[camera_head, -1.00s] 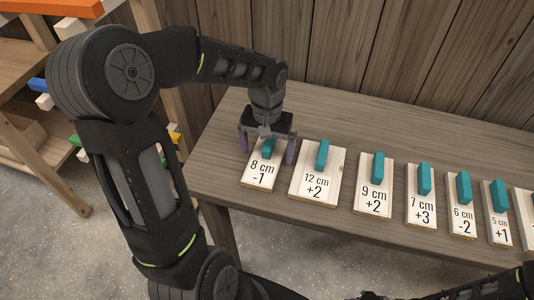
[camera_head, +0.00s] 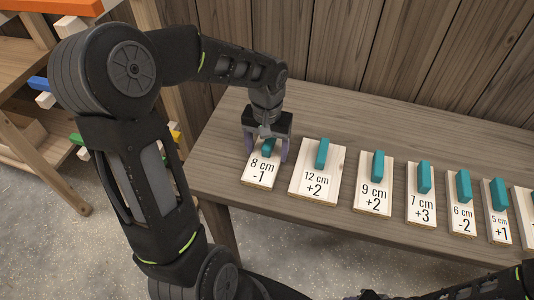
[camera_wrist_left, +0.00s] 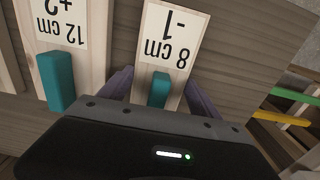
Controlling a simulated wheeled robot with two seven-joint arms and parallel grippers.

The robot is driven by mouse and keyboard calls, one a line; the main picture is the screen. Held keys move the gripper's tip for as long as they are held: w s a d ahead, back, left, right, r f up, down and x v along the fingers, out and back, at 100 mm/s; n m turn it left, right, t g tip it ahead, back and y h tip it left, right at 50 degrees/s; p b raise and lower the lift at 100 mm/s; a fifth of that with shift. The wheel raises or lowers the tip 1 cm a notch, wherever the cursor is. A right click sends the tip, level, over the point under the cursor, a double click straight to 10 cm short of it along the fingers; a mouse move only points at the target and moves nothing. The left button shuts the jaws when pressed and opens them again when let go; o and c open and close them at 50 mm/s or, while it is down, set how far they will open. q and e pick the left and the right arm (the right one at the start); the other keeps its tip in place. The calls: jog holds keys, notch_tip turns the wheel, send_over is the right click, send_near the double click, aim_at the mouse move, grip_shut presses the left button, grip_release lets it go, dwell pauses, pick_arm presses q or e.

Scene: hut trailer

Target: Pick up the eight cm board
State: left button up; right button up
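The eight cm board (camera_head: 261,172) is a pale wooden board labelled "8 cm -1" with a teal handle. It lies on the table at the left end of a row of boards. It also shows in the left wrist view (camera_wrist_left: 173,48). My left gripper (camera_head: 266,154) is over the board's back part, fingers open on either side of the teal handle (camera_wrist_left: 160,89). In the left wrist view the purple-grey fingers (camera_wrist_left: 160,92) stand apart from the handle with gaps on both sides. My right gripper is not clearly shown; part of my right arm is at the lower right.
The twelve cm board (camera_head: 316,185) lies just right of the eight cm board. Several more labelled boards with teal handles continue rightward. The wooden table (camera_head: 330,115) is bare behind the row, with a plank wall behind. A shelf with coloured bars stands at left.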

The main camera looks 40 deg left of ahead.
aim_at(267, 146)
pick_arm(q)
jog(key=c, duration=1)
jog(key=shift+r, duration=0.1)
notch_tip(267, 146, up, 10)
jog(key=shift+f+b, duration=0.1)
jog(key=shift+b, duration=0.4)
